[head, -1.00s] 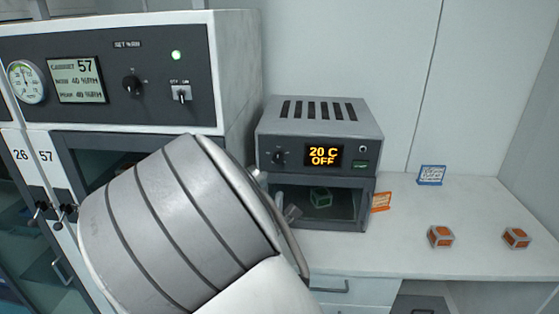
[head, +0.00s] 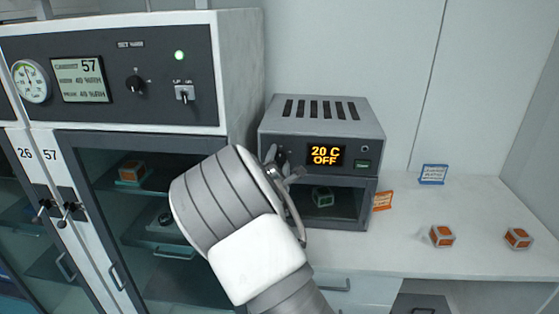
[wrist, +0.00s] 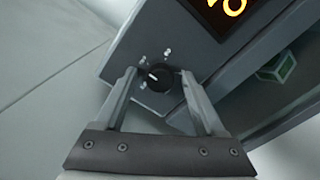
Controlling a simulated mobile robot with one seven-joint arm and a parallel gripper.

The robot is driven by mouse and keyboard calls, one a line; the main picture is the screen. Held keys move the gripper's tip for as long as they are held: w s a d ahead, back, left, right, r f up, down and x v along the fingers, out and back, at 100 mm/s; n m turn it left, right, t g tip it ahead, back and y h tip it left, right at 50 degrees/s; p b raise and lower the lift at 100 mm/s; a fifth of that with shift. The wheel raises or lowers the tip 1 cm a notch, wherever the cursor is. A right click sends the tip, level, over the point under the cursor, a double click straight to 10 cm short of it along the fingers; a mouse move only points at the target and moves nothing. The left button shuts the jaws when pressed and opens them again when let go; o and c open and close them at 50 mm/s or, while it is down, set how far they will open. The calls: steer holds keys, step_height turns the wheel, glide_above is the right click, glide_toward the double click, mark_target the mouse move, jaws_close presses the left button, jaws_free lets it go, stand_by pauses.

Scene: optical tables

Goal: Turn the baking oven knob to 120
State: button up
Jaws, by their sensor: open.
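The baking oven (head: 320,123) is a grey box on the white counter, its display (head: 325,156) reading "20 C OFF". Its round black knob (wrist: 155,77) shows in the wrist view, with a white pointer line toward the upper left and small marks around it. My gripper (wrist: 158,74) is open, with one finger on each side of the knob. I cannot tell whether the fingers touch it. In the head view my gripper (head: 280,165) is at the left of the oven's front panel and partly covers the knob.
A dark-glass compartment (head: 345,203) under the panel holds a green-marked cube (head: 322,197). A tall cabinet (head: 215,75) numbered 57 stands close on the left. Orange-marked cubes (head: 441,236) and a blue-framed sign (head: 433,174) sit on the counter at right, with free room between.

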jaws_close()
stand_by(0.3)
